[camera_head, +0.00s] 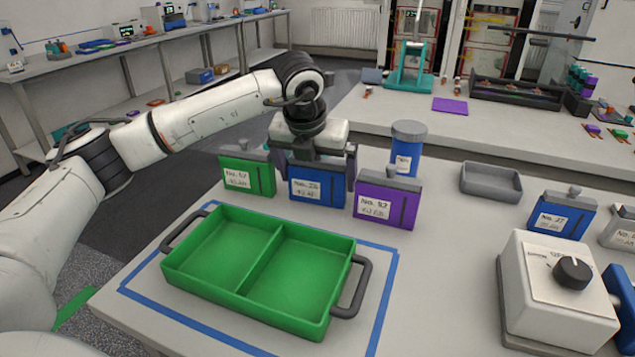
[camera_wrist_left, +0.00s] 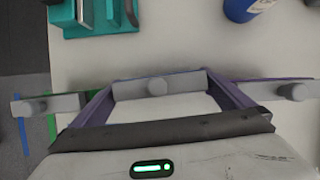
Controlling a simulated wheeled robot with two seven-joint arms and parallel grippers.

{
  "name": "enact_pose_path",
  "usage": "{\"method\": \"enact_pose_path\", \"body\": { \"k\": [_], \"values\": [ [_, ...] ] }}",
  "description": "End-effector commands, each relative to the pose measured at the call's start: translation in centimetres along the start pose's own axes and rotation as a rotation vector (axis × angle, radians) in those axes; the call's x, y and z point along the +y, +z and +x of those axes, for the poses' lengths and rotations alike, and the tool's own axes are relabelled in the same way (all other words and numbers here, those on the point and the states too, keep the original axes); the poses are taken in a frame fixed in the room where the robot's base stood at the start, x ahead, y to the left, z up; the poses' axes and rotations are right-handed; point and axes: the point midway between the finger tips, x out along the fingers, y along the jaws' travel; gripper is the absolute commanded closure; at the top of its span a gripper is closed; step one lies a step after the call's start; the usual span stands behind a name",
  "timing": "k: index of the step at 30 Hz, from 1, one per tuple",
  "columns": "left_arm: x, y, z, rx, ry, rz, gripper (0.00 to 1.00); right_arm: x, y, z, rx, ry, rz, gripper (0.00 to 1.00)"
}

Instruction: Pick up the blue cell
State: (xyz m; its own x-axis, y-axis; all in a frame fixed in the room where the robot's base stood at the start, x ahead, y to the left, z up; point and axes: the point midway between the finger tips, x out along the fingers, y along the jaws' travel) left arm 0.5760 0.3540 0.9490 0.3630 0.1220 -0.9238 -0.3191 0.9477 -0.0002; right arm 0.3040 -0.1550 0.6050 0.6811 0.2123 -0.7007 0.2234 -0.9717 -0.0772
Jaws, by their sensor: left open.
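The blue cell (camera_head: 317,190) stands upright on the table between a green cell (camera_head: 236,177) and a purple cell (camera_head: 377,206). My left gripper (camera_head: 321,170) is above it, pointing down, with its fingers open at its two sides. In the left wrist view, the blue cell's grey top with its round knob (camera_wrist_left: 157,86) lies between the open fingertips of my left gripper (camera_wrist_left: 158,92). Whether the fingers touch the cell cannot be told. A second blue cell (camera_head: 555,216) stands at the right. My right gripper is not in view.
A green two-part tray (camera_head: 200,283) with grey handles lies in front, inside blue tape. A blue cylinder (camera_head: 406,148) stands behind the purple cell. A grey dish (camera_head: 491,183) and a white box with a black dial (camera_head: 556,300) are at the right.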

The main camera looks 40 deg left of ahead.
Motion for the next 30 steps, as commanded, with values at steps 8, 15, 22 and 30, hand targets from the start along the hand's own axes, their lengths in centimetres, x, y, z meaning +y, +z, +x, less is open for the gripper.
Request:
{"method": "enact_pose_path", "body": {
  "k": [8, 15, 22, 30],
  "values": [
    [0.0, -0.1, 0.6, 0.001, 0.0, 0.001, 0.0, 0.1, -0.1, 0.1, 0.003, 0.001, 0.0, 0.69],
    [0.0, 0.0, 0.6, 0.001, 0.0, 0.001, 0.37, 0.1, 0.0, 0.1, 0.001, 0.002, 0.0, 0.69],
    [-0.1, 0.2, 0.3, -0.005, -0.003, 0.0, 0.51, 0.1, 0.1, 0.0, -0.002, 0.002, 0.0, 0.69],
    [-0.2, 1.0, -1.5, -0.008, -0.005, -0.001, 0.51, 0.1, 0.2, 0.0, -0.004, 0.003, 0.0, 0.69]
  ]
}}
